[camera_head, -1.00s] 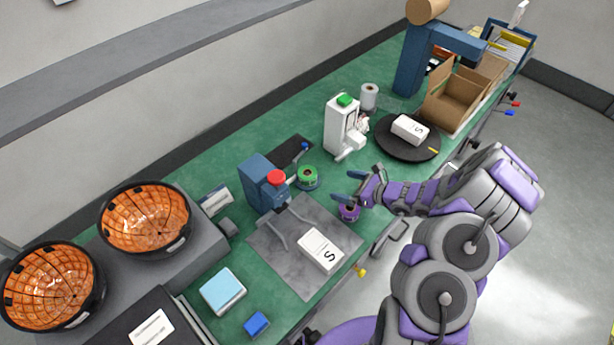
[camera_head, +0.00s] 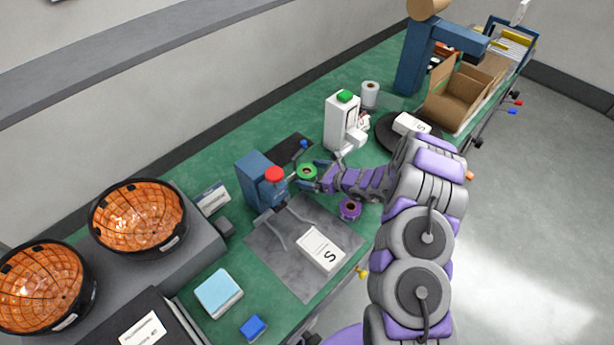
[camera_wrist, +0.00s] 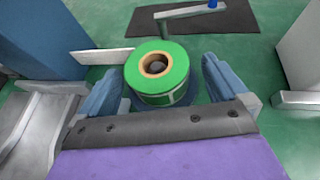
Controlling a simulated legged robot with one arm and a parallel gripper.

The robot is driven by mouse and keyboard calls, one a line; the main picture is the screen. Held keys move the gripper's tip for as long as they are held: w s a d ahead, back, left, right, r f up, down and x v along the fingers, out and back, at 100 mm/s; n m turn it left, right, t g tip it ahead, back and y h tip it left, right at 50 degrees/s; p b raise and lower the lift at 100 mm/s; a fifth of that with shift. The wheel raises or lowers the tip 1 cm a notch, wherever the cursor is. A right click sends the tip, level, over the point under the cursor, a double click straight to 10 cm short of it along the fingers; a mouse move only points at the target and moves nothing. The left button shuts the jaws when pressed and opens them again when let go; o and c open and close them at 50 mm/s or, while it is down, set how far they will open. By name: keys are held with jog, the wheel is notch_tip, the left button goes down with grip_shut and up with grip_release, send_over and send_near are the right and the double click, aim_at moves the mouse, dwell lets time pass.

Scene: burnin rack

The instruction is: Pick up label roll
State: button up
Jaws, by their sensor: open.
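My gripper (camera_head: 318,178) is open and low at the roll. In the wrist view, the gripper's blue-grey fingers (camera_wrist: 160,88) lie on either side of the roll's near part; contact cannot be told. A similar purple roll (camera_head: 349,209) stands nearer the bench's front edge.
A dark mat (camera_head: 289,148) lies behind the green roll. A grey mat (camera_head: 285,262) with a white box (camera_head: 320,250) is in front of the press.

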jog(key=shift+x, duration=0.95)
jog(key=shift+s, duration=0.1)
jog(key=c, duration=1.1)
